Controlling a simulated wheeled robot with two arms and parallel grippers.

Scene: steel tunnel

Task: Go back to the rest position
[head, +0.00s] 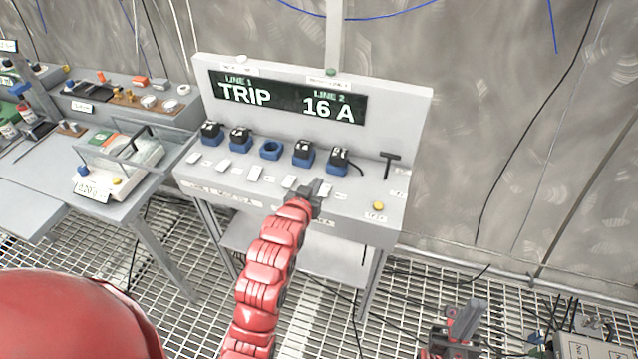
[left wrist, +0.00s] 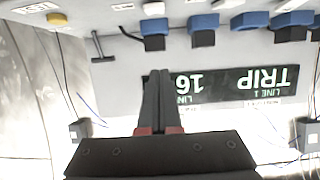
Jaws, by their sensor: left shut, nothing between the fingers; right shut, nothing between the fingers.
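My left gripper (head: 316,190) is shut and empty. It is at the front part of the grey console (head: 408,130), by the row of white switches; I cannot tell whether it touches. In the left wrist view its closed fingers (left wrist: 160,80) show upright, with nothing between them. My right gripper (head: 466,316) is shut and empty, low at the right, over the grating floor and apart from the console. The console's display (head: 285,98) reads LINE 1 TRIP and LINE 2 16 A.
Several black plugs sit in blue sockets; the middle socket (head: 270,149) is empty. A black T-handle (head: 390,163) and a yellow button (head: 378,206) are at the console's right. A bench (head: 125,205) with a scale stands left. Boxes and cables lie lower right. Grating floor (head: 425,270) lies between.

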